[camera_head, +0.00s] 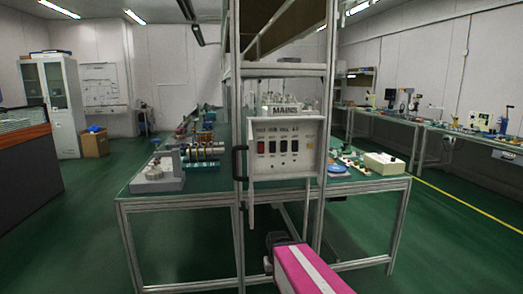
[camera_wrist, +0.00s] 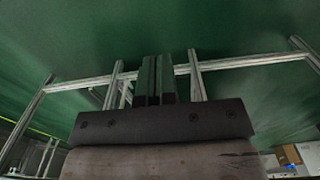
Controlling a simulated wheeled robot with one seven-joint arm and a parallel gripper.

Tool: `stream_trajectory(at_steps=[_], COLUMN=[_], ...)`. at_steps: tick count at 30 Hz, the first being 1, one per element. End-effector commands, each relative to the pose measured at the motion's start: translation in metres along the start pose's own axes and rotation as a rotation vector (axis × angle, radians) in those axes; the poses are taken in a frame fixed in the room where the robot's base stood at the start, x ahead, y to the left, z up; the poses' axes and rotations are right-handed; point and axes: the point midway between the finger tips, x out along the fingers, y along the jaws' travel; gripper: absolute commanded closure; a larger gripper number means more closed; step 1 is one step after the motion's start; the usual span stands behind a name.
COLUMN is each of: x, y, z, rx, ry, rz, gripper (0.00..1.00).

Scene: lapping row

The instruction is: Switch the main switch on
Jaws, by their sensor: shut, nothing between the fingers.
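A pale switch panel (camera_head: 306,167) marked MAINS is fixed to the metal frame at the front end of the bench in the head view. It carries a red switch (camera_head: 261,147) at the left and several darker switches (camera_head: 283,146) to its right. The small labels and the switch positions are too small to read. My gripper (camera_wrist: 157,75) shows in the wrist view with its two dark fingers together and nothing between them. In the head view my magenta arm is low, below the panel and apart from it; the fingers are not clear there. The panel is not seen in the wrist view.
A black handle (camera_head: 239,163) stands at the panel's left. The green-topped bench (camera_head: 205,189) on metal legs bears a grey device (camera_head: 158,178) at left and a cream box (camera_head: 384,162) at right. Green floor is open on both sides.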

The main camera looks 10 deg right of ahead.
Motion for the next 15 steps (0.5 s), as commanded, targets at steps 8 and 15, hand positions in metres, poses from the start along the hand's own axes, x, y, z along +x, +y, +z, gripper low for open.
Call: stream_trajectory(at_steps=[8,15], x=[-0.019,-0.065], y=[0.001,0.003], z=[-0.027,-0.078], rx=[-0.071,-0.236], ry=[0.028,0.094], rz=[-0.023,-0.065], gripper=[1.00,1.00])
